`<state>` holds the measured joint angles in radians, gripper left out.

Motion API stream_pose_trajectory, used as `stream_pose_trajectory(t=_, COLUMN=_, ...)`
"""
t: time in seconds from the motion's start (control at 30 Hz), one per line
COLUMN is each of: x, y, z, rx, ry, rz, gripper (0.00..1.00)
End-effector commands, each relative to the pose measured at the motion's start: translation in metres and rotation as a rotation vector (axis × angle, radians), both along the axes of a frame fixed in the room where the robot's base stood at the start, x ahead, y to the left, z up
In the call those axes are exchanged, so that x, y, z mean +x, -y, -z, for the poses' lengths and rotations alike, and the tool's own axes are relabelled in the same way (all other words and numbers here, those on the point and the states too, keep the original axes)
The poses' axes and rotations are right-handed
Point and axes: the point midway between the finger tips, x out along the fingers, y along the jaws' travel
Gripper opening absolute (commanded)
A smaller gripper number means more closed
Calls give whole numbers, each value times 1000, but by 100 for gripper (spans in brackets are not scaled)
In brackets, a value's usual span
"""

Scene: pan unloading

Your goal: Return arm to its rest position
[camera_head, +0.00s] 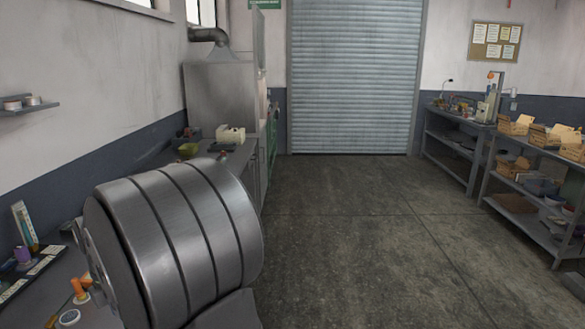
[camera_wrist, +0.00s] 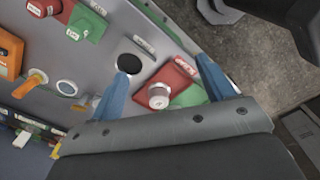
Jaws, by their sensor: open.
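My gripper (camera_wrist: 160,95) shows in the wrist view with two blue fingers spread apart and nothing between them touching either finger. Whether the fingers touch the panel cannot be told. In the head view the gripper is not seen. No pan can be made out in either view.
The floor (camera_head: 370,220) between is clear, up to a closed roller shutter (camera_head: 355,75).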

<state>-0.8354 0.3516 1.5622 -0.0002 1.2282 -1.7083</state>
Motion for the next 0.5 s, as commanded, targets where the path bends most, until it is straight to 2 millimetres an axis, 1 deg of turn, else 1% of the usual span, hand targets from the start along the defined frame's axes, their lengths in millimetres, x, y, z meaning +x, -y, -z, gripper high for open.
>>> stream_pose_trajectory(t=0.5, x=26, y=11, z=-4, rx=0, ry=0, rz=478, gripper=74)
